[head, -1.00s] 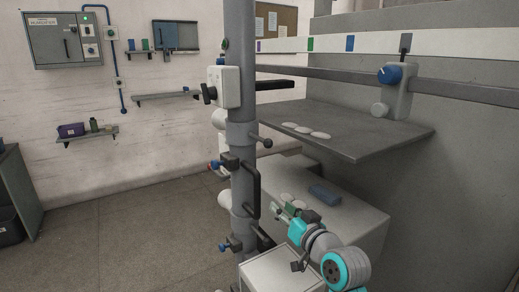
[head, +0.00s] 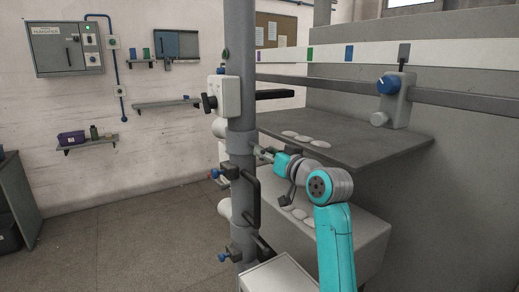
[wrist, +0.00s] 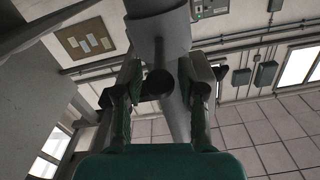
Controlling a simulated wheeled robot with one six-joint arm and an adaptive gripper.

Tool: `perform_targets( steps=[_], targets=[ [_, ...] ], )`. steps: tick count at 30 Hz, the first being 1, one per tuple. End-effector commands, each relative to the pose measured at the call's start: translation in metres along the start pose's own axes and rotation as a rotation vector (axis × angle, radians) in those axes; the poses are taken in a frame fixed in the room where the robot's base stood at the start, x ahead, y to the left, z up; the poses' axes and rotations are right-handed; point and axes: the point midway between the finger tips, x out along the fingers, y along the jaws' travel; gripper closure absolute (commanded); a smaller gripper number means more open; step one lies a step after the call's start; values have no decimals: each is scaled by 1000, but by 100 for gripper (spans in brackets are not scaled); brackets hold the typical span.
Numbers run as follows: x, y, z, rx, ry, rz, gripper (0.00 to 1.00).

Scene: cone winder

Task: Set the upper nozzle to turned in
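A grey upright column (head: 241,105) stands in the middle of the head view. A white rounded part (head: 219,127), which looks like the upper nozzle, shows at its left edge, partly hidden behind the column. My gripper (head: 262,154) is raised to the right side of the column, at the collar's lever. In the wrist view, a dark round knob (wrist: 159,82) on a thin stem lies between the fingers of my gripper (wrist: 163,75). The fingers are open with gaps beside the knob. The lever is hidden by my gripper in the head view.
A second white nozzle (head: 224,208) sits lower on the column. A grey shelf (head: 370,140) with pale discs lies right of the column, close to my arm.

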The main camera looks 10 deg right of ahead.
Motion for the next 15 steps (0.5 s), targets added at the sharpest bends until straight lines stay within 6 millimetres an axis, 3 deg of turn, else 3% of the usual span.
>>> perform_targets(
  steps=[6, 15],
  targets=[
    [31, 0, -1, -1, 0, 0, 61],
    [44, 0, 0, -1, 1, 1, 61]
  ],
)
